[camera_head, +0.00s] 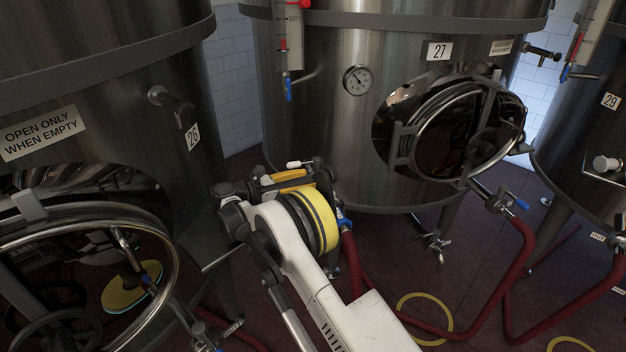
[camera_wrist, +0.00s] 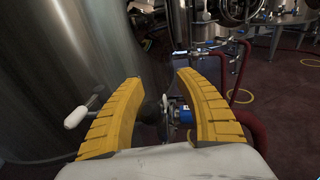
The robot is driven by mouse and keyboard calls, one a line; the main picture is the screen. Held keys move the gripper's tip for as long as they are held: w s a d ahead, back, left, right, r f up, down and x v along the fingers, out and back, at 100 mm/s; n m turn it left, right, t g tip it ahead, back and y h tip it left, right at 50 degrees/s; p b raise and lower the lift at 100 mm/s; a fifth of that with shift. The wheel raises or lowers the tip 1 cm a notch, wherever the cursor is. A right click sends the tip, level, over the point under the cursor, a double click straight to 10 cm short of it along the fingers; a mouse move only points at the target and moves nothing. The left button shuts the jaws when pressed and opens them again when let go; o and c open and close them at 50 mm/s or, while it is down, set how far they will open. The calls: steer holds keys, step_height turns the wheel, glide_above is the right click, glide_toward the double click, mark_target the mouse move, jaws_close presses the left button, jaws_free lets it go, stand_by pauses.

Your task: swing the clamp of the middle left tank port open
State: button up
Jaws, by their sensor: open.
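My gripper (camera_wrist: 158,78) is open, its two curved yellow fingers spread with a gap between them. In the head view my gripper (camera_head: 308,188) is low by the middle tank 27. Between and beyond the fingers is a dark port fitting with a blue part (camera_wrist: 183,115), partly hidden by the right finger. A pale rounded knob on a metal rod (camera_wrist: 76,117) sticks out left of the left finger; a small white knob (camera_head: 293,164) also shows in the head view. I cannot tell whether the knob belongs to the clamp. The clamp itself is not clearly visible, nor whether the fingers touch anything.
Tank 27 (camera_head: 300,110) stands behind my gripper, with an open round hatch (camera_head: 455,125) at right. Tank 26 (camera_head: 110,90) is close on the left, tank 29 (camera_head: 590,150) on the right. A red hose (camera_head: 500,290) and yellow rings (camera_head: 424,318) lie on the dark floor.

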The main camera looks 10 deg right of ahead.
steer(key=v, duration=0.5)
steer(key=shift+a, duration=0.2)
